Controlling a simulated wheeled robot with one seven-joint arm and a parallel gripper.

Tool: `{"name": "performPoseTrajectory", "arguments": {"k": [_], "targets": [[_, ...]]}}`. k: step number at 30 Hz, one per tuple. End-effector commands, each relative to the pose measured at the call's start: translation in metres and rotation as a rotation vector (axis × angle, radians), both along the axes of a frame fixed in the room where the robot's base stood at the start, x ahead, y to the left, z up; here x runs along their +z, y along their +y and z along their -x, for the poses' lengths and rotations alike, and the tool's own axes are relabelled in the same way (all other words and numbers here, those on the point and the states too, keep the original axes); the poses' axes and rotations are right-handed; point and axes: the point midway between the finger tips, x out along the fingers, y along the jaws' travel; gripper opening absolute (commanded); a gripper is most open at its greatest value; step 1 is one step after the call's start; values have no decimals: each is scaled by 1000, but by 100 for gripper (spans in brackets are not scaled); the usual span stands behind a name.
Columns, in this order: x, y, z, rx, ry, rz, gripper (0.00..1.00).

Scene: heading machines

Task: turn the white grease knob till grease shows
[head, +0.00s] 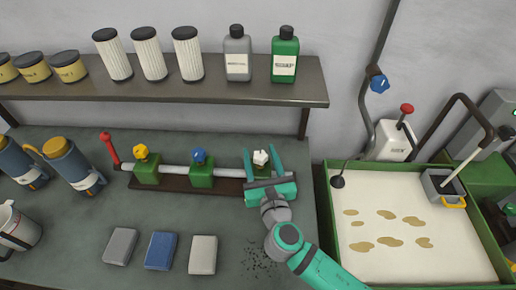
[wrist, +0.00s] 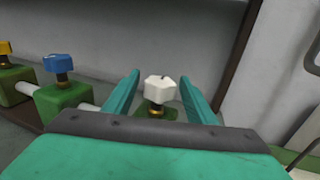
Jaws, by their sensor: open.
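The white grease knob (head: 261,157) sits on top of the rightmost green block (head: 262,172) on the pipe. In the wrist view the white knob (wrist: 160,89) stands upright on a short brass stem, between the two fingers. My gripper (head: 263,156) is open, with one teal finger on each side of the knob and a gap on both sides. In the wrist view my gripper (wrist: 158,92) also shows these gaps. I see no grease around the knob's stem, though the block's lower part is hidden by my gripper.
A blue knob (head: 199,156) and a yellow knob (head: 141,152) top the other green blocks on the pipe. A red-handled lever (head: 109,147) stands at the pipe's left end. A shelf (head: 160,91) with bottles runs above. A green-rimmed tray (head: 400,277) lies at right.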

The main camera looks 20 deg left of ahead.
Motion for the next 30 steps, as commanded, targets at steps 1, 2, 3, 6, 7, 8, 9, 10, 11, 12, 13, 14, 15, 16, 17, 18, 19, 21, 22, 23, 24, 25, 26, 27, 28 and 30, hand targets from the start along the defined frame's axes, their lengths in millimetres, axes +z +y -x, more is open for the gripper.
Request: {"name": "performPoseTrajectory", "arguments": {"k": [1,2,3,6,7,8,9,10,11,12,13,14,15,16,17,18,19,21,22,23,24,25,26,27,28,30], "targets": [[0,5,-5,3,-1,-1,51],[0,7,-8,3,0,0,51],[0,9,-12,3,0,0,51],[0,13,-18,2,-1,-1,51],[0,13,-19,2,-1,-1,51],[0,14,-20,2,-1,-1,51],[0,14,-22,1,0,0,51],[0,14,-22,1,0,0,51],[0,15,-23,1,0,0,51],[0,15,-23,1,0,-1,51],[0,15,-23,1,0,-1,51],[0,15,-23,1,0,-1,51],[0,15,-23,1,0,-1,51],[0,15,-23,1,0,-1,51],[0,15,-23,1,0,-1,51],[0,15,-23,1,0,-1,51],[0,15,-23,1,0,-1,46],[0,15,-23,1,0,-1,30],[0,15,-23,1,0,-1,22],[0,15,-23,1,0,-1,15],[0,15,-23,1,0,-1,10],[0,15,-23,1,0,-1,10],[0,15,-23,1,0,-1,10],[0,15,-23,2,0,-1,10],[0,15,-23,3,-1,-1,10],[0,15,-23,9,0,0,10]]}}
